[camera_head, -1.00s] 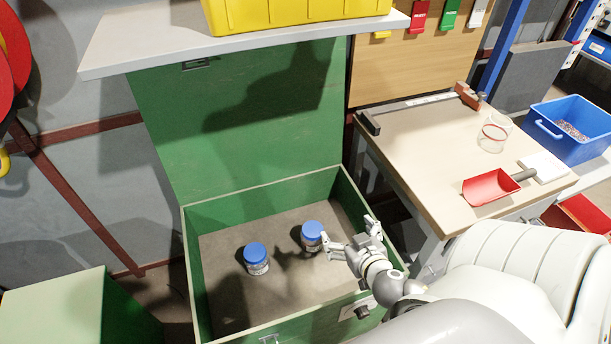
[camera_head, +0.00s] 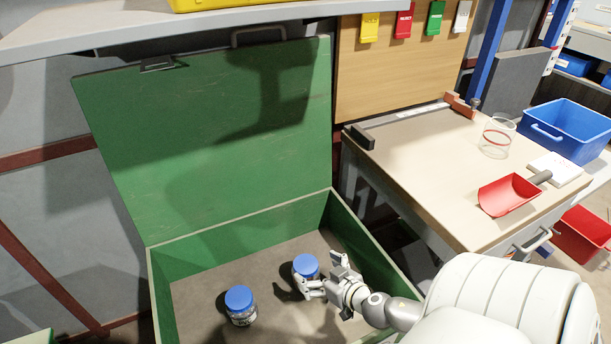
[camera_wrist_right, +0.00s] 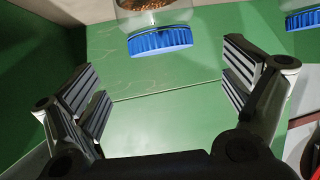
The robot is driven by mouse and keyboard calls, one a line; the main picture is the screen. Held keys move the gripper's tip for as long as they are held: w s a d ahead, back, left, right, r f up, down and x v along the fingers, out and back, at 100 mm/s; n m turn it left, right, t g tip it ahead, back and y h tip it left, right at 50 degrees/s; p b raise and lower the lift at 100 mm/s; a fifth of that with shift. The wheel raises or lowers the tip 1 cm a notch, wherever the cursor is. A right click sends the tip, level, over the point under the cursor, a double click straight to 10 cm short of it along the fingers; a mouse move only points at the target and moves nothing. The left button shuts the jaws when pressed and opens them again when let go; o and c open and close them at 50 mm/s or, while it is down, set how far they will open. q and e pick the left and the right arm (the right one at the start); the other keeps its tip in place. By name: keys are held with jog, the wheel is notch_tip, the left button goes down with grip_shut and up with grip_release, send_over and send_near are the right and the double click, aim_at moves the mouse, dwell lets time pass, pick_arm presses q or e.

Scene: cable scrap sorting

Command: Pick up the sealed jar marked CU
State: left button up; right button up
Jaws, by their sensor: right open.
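Two jars with blue lids stand upright in the open green chest: a left jar (camera_head: 240,305) and a right jar (camera_head: 306,267). My right gripper (camera_head: 320,274) is open beside the right jar, and its fingers partly hide that jar's body. In the right wrist view, a clear jar with copper-coloured granules (camera_wrist_right: 156,20) shows beyond and between the open fingers (camera_wrist_right: 165,78). That view appears upside down, with the blue lid lowest. A second blue lid (camera_wrist_right: 303,19) shows at the upper right. I cannot read a CU mark. My left gripper is out of view.
The chest's walls (camera_head: 240,222) surround the jars, and its raised lid (camera_head: 215,140) stands behind. A shelf (camera_head: 130,28) overhangs it. A workbench (camera_head: 415,165) on the right holds a red scoop (camera_head: 508,194) and a clear container (camera_head: 497,137). The chest floor between the jars is bare.

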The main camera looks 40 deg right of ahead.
aim_at(308, 266)
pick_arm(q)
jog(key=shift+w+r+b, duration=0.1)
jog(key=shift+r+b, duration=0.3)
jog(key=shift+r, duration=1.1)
pick_arm(e)
jog(key=shift+f+x, duration=0.25)
jog(key=shift+x, duration=2.85)
jog(key=shift+s+a, duration=0.1)
jog(key=shift+s, duration=0.05)
